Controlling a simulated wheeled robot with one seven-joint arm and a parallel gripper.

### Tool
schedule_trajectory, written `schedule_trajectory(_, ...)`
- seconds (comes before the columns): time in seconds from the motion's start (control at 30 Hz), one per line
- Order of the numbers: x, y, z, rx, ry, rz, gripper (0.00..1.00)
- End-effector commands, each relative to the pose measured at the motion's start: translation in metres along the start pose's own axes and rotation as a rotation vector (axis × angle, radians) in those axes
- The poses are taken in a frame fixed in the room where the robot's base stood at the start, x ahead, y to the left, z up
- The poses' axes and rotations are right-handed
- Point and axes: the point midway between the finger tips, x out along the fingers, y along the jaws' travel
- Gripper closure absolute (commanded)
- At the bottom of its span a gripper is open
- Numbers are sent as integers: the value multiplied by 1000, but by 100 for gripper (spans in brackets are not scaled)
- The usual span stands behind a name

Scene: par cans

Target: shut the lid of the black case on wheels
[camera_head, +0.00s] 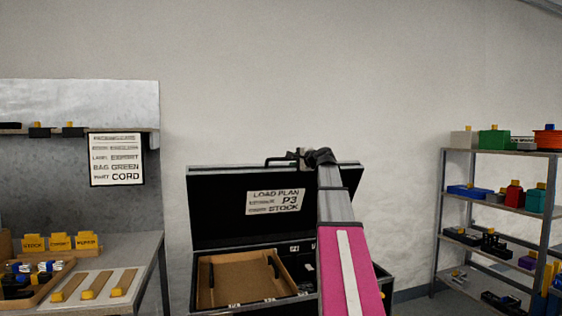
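The black case (220,222) stands against the back wall in the middle of the view. Its lid is raised upright, with a white label reading "LOAD PLAN P3 STOCK" (275,202) on its inner face. A brown tray (240,279) lies inside the case at the left; dark compartments with small white labels are to its right. The case's wheels are out of view. My arm, with a pink link, reaches up from the bottom over the case. My gripper (300,158) is at the lid's top edge, near a dark handle-like bar. Its fingers are too small to make out.
A workbench (146,248) with yellow-labelled bins and a wooden tray stands at the left, close to the case. A notice (116,159) hangs above it. A metal shelf rack (443,215) with coloured boxes stands at the right. Wall and some floor show between case and rack.

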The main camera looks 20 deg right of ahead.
Motion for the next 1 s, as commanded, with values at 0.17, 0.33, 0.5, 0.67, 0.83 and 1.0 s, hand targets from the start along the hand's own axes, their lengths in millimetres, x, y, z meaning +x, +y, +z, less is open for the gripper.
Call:
schedule_trajectory(0.17, 33, 0, -2, 0, -2, 1, 71)
schedule_trajectory(0.33, 63, -1, -2, 0, -1, 1, 71)
schedule_trajectory(0.5, 83, 0, -1, -1, 0, 1, 71)
schedule_trajectory(0.67, 87, 1, 0, -1, 1, 1, 71)
schedule_trajectory(0.83, 86, 1, 0, -1, 1, 1, 71)
schedule_trajectory(1.0, 86, 1, 0, -1, 1, 1, 100)
